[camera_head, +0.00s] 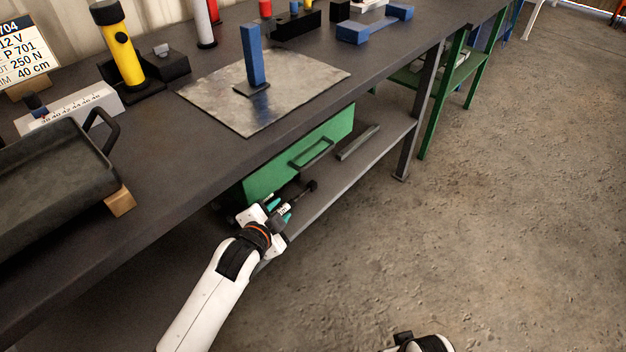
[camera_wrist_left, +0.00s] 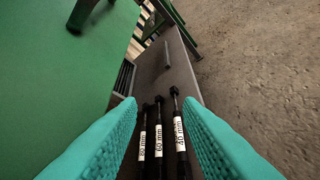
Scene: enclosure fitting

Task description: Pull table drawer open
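The green drawer (camera_head: 288,163) hangs under the dark worktable, and its front carries a bar handle (camera_head: 311,152). I cannot tell whether it is fully shut. In the left wrist view the green front (camera_wrist_left: 50,80) fills the left side, with a dark handle (camera_wrist_left: 88,12) at the top. My left gripper (camera_head: 281,211) is low by the drawer's near end, short of the handle. Its teal fingers (camera_wrist_left: 160,135) are apart, with no handle between them. Only a bit of my right arm shows at the bottom edge; its gripper is out of view.
Black rods with white mm labels (camera_wrist_left: 158,138) lie on the lower shelf (camera_head: 345,182), beyond and between the fingers. A grey bar (camera_head: 358,142) lies farther along it. A table leg (camera_head: 413,140) stands past the drawer. The concrete floor (camera_head: 500,220) at right is clear.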

